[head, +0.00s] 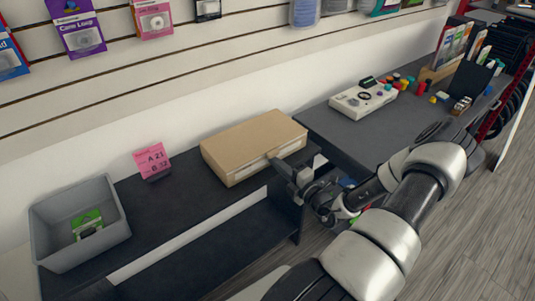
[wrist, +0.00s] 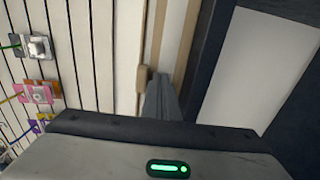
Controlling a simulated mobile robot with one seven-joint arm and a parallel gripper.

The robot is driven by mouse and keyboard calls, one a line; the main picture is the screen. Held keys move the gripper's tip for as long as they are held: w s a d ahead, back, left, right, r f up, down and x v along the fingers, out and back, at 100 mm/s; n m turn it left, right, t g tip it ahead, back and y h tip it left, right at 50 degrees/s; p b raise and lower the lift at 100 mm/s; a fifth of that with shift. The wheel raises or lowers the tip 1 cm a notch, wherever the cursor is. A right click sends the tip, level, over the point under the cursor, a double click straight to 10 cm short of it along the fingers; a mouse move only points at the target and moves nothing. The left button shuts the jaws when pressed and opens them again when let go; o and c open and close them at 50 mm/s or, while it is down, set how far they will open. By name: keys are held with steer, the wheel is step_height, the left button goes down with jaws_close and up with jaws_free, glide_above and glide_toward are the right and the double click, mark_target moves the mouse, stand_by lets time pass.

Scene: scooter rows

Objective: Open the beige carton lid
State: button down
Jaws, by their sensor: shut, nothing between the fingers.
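The beige carton (head: 240,150) sits on the dark shelf with its lid (head: 250,135) down. A small beige tab (head: 272,155) sticks out at the lid's front edge. My gripper (head: 284,168) is at the front of the carton, right by this tab, with its fingers shut and empty. In the wrist view the shut fingers (wrist: 161,98) are beside the beige tab (wrist: 142,78), just to its right. I cannot tell whether they touch it. The carton's beige edge (wrist: 187,40) runs above the fingers there.
A grey bin (head: 75,245) with a green item inside stands at the left of the shelf (head: 165,215). A pink card (head: 152,160) stands between bin and carton. A white device (head: 363,100) and small coloured items lie on the grey table (head: 345,130) at right.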

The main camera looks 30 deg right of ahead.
mark_target(276, 147)
steer(key=shift+r+p, duration=0.8)
steer(key=shift+r, duration=0.15)
steer(key=shift+w+r+p, duration=0.2)
steer(key=shift+r+p, duration=2.15)
steer(key=shift+r, duration=0.15)
steer(key=shift+w+r+p, duration=0.25)
steer(key=shift+r+p, duration=0.85)
steer(key=shift+r, duration=0.15)
steer(key=shift+w+r+p, duration=0.25)
steer(key=shift+r+p, duration=0.85)
steer(key=shift+r, duration=0.1)
steer(key=shift+w+r, duration=0.1)
steer(key=shift+r, duration=0.05)
